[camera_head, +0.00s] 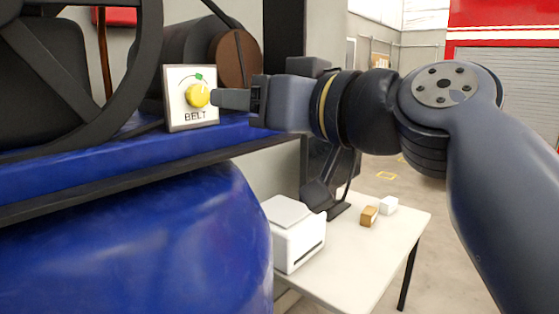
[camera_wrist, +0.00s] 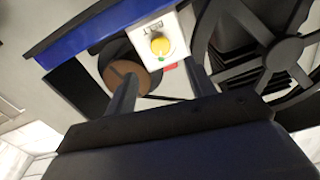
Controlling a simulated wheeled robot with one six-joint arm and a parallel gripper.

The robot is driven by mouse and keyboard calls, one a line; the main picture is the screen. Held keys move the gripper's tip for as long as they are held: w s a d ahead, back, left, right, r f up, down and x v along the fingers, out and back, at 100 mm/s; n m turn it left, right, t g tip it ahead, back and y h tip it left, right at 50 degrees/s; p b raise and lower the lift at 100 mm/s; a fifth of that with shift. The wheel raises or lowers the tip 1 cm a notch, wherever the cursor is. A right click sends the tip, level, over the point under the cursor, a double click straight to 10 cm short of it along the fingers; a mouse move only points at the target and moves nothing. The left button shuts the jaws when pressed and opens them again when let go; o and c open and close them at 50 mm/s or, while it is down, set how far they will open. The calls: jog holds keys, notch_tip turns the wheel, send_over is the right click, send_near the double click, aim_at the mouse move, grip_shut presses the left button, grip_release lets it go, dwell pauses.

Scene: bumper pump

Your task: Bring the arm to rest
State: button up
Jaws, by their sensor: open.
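My gripper (camera_head: 232,100) reaches in from the right in the head view, level with the yellow knob (camera_head: 197,95) on the white BELT panel (camera_head: 176,118). In the head view its fingertips are close to the knob; I cannot tell whether they touch it. In the wrist view my gripper (camera_wrist: 162,85) has its two fingers apart. The knob (camera_wrist: 160,45) shows ahead of the fingertips with nothing between the fingers. A small green mark lies at the knob's edge. My arm is bent and extends back to the right.
The panel stands by a blue machine deck over a large blue tank (camera_head: 130,240). A black spoked wheel (camera_wrist: 270,55) is beside it. A white table (camera_head: 400,225) below carries a white box-shaped device (camera_head: 295,240) and two small blocks. Floor at the right is open.

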aim_at(201, 96)
jog(key=p+x, duration=0.2)
jog(key=x, duration=0.6)
jog(key=shift+w+a+p, duration=0.25)
jog(key=shift+a+p, duration=0.05)
jog(key=shift+p, duration=0.1)
jog(key=shift+d, duration=0.1)
